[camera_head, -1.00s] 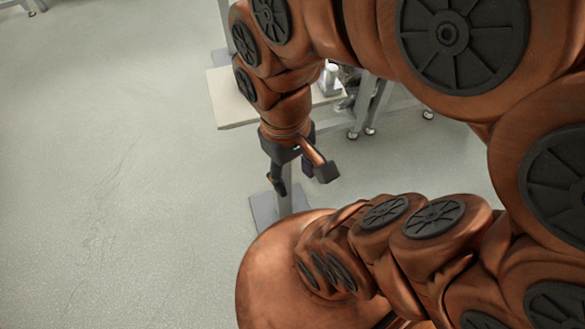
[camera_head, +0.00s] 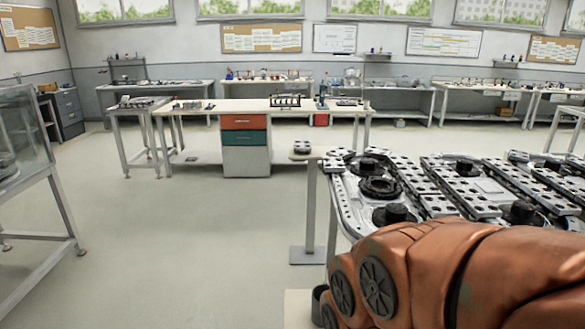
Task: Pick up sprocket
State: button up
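A dark ring-shaped part (camera_head: 380,187) that looks like a sprocket lies flat near the left end of the metal track table (camera_head: 345,205). I cannot tell for sure that it is the sprocket. Similar dark round parts sit on the same table, one in front of it (camera_head: 394,214) and one farther right (camera_head: 522,212). My copper-coloured arm crosses the lower right and hides the near part of the table. My gripper is out of the picture.
A small stand (camera_head: 308,153) on a post is left of the track table. A white workbench (camera_head: 222,108) with red and green drawers stands behind. A glass-sided case (camera_head: 28,135) is at the left edge. The floor (camera_head: 190,240) between is clear.

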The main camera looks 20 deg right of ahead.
aim_at(396, 189)
jog(key=u, duration=0.35)
jog(key=k, duration=0.45)
jog(key=u, duration=0.7)
jog(key=i, duration=0.65)
jog(key=z, duration=0.35)
jog(key=i, duration=2.25)
jog(key=z, duration=0.7)
jog(key=i, duration=1.8)
jog(key=z, duration=1.7)
jog(key=i, duration=0.95)
jog(key=z, duration=1.25)
jog(key=i, duration=0.3)
jog(key=z, duration=0.05)
